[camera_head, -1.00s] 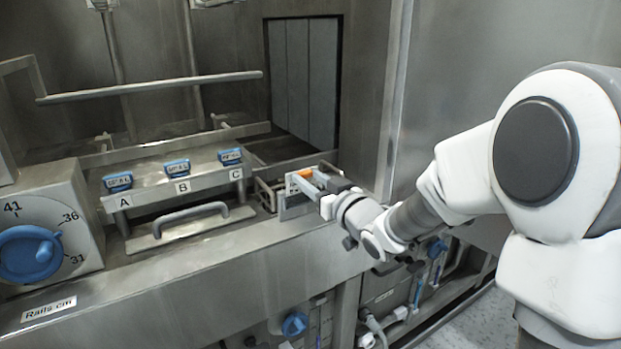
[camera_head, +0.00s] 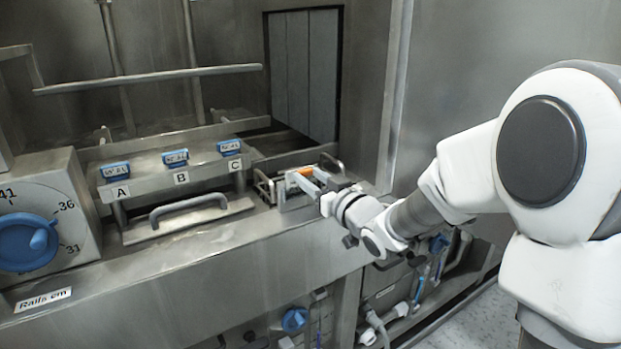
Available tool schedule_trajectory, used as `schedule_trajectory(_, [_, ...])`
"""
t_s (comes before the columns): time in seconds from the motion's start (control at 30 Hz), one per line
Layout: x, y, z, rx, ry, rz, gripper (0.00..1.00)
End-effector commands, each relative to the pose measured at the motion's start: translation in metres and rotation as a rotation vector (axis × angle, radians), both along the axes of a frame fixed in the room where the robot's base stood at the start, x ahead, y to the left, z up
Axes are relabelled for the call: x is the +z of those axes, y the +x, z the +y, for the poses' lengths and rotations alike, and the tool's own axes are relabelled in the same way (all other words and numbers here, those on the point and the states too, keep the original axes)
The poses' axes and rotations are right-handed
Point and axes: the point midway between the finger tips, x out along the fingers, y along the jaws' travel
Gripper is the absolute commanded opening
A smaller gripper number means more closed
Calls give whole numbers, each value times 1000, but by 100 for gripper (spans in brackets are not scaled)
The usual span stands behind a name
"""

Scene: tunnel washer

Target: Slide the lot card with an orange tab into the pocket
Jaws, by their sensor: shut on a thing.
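My gripper (camera_head: 312,181) is at the right end of the steel ledge, its fingers pointing left. It is shut on the lot card (camera_head: 291,184), a small pale card with an orange tab (camera_head: 306,172) showing between the fingers. The card stands roughly upright. A small metal holder (camera_head: 266,187) with thin rails is just behind and left of the card; it may be the pocket. I cannot tell whether the card's lower edge is inside it, as the fingers and the small size hide this.
Left of the card is a steel rack (camera_head: 209,170) with blue-clipped places A, B and C, and a grey handle (camera_head: 189,207) in front. A box with a blue dial (camera_head: 27,243) stands at far left. A long bar (camera_head: 150,79) crosses above. A dark opening with grey strips (camera_head: 305,75) is behind.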

Motion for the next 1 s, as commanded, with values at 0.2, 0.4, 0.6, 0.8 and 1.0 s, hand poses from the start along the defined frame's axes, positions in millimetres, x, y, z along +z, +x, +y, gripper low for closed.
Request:
schedule_trajectory(0.2, [-1,0,0,0,1,-1,0])
schedule_trajectory(0.4, [-2,0,0,0,1,-1,0])
schedule_trajectory(0.6, [-4,0,0,0,1,-1,0])
schedule_trajectory(0.8, [-7,0,0,0,1,-1,0])
schedule_trajectory(1.0, [-10,0,0,0,1,-1,0])
